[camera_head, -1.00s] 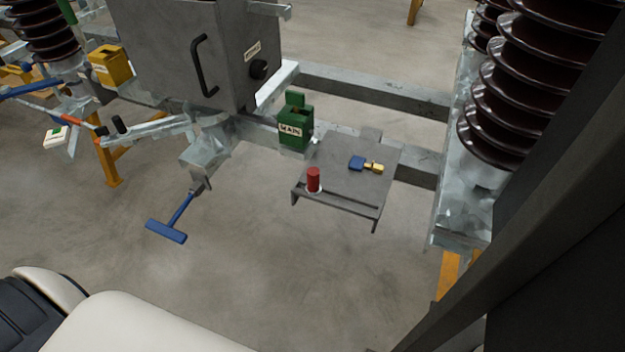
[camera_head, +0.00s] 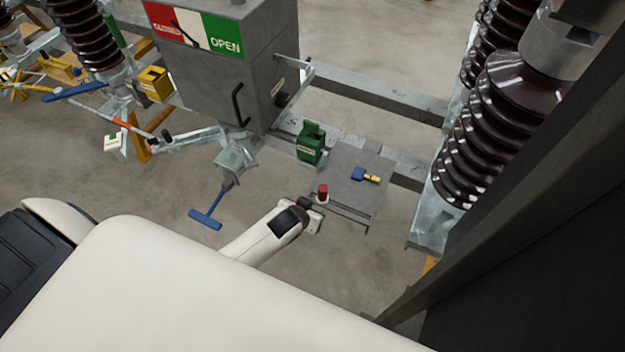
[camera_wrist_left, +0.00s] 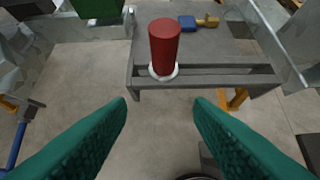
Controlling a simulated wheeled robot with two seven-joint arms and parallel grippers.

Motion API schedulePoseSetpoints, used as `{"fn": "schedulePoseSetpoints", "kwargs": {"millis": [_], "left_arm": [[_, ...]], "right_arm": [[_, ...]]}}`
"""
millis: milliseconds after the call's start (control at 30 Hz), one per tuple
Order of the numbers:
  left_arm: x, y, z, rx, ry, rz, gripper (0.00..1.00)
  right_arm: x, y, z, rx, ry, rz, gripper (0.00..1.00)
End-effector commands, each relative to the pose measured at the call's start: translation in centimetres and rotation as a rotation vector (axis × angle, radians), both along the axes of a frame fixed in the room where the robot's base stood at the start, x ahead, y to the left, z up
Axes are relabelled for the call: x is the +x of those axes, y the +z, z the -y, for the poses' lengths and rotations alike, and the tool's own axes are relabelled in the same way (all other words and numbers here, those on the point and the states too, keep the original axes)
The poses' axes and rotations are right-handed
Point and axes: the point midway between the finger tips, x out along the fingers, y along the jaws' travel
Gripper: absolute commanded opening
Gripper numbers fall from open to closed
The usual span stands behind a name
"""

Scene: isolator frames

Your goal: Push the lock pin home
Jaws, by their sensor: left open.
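A red cylinder (camera_head: 323,191) stands upright in a white ring at the front left corner of a grey shelf. In the left wrist view the red cylinder (camera_wrist_left: 164,45) is ahead of my left gripper (camera_wrist_left: 160,108), just beyond the gap between its open green fingers. The fingers do not touch it, and nothing is between them. In the head view my left gripper (camera_head: 311,217) is beside the shelf's front left corner, its fingers hard to make out. I cannot tell which part is the lock pin. My right gripper is not in view.
The grey shelf (camera_head: 349,160) carries a blue and yellow piece (camera_head: 364,175). A green labelled box (camera_head: 310,143) stands behind it to the left. A blue T-handle (camera_head: 206,218) hangs left of my arm. A grey cabinet (camera_head: 222,75) stands behind. Ribbed insulators (camera_head: 500,120) rise at the right.

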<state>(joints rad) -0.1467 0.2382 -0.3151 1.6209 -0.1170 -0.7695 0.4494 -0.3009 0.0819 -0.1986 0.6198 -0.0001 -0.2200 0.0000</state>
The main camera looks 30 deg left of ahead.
Motion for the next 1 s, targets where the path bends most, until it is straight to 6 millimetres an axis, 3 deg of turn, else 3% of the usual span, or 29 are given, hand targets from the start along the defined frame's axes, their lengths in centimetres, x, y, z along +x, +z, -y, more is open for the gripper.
{"fn": "schedulePoseSetpoints", "kwargs": {"millis": [33, 100, 233, 633, 733, 1000], "left_arm": [[0.5, 2.7, 0.2, -0.004, 0.003, 0.019, 0.47], [1.0, 4.3, 0.3, -0.01, 0.008, 0.034, 0.47], [1.4, 5.1, 0.5, -0.015, 0.014, 0.046, 0.47], [5.5, 0.5, 0.5, -0.015, 0.014, 0.046, 0.47], [6.7, -1.5, 0.5, -0.016, 0.014, 0.048, 0.47], [8.2, -2.7, 0.5, -0.015, 0.013, 0.047, 0.47]], "right_arm": [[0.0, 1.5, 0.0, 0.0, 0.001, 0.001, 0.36], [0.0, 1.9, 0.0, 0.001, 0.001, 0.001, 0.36], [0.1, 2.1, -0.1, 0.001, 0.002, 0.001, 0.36], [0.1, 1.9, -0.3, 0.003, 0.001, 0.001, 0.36], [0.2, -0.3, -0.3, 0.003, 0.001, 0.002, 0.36], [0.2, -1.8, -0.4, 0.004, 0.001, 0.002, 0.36]]}}
